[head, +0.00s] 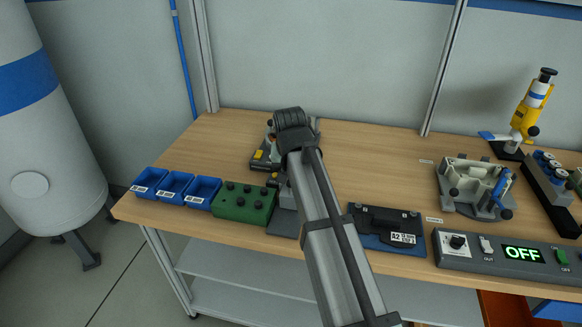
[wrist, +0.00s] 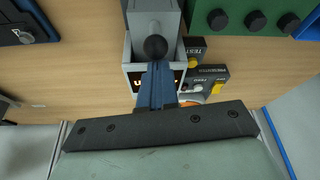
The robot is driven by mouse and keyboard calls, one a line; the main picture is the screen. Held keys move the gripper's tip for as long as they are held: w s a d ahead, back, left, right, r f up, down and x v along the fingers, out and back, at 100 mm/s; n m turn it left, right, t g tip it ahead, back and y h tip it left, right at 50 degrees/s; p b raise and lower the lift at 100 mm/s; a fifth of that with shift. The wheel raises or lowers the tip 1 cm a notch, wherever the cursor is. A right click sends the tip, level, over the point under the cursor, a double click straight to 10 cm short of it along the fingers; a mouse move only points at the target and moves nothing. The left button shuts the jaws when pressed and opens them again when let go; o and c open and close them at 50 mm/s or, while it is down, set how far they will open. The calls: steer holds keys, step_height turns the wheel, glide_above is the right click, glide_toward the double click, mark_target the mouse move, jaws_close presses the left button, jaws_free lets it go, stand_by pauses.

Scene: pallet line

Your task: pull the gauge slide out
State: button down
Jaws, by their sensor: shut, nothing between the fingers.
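The gauge unit is a grey housing with a grey slide (wrist: 153,15) at the top middle of the wrist view. A round black knob (wrist: 156,46) sits on the slide's near end. My gripper (wrist: 158,68) has its blue fingers together, with the tips close by the knob and nothing held. I cannot tell whether they touch it. The fingers partly cover an orange-lit display on the unit. In the head view, my arm hides the gripper and most of the gauge unit; its grey base (head: 284,222) shows at the table's front edge.
A green box (head: 245,202) with black knobs stands close beside the gauge unit, with blue bins (head: 174,186) further left. A black case (head: 385,226) lies to the right, then a control panel (head: 505,250) reading OFF.

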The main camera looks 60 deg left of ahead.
steer(key=s+d, duration=0.6)
steer(key=shift+s+d, duration=0.25)
steer(key=shift+f, duration=0.1)
steer(key=w+a+r, duration=0.1)
steer(key=w+a, duration=0.1)
steer(key=a, duration=0.2)
steer(key=v, duration=1)
steer(key=shift+w, duration=0.25)
steer(key=shift+d, duration=0.1)
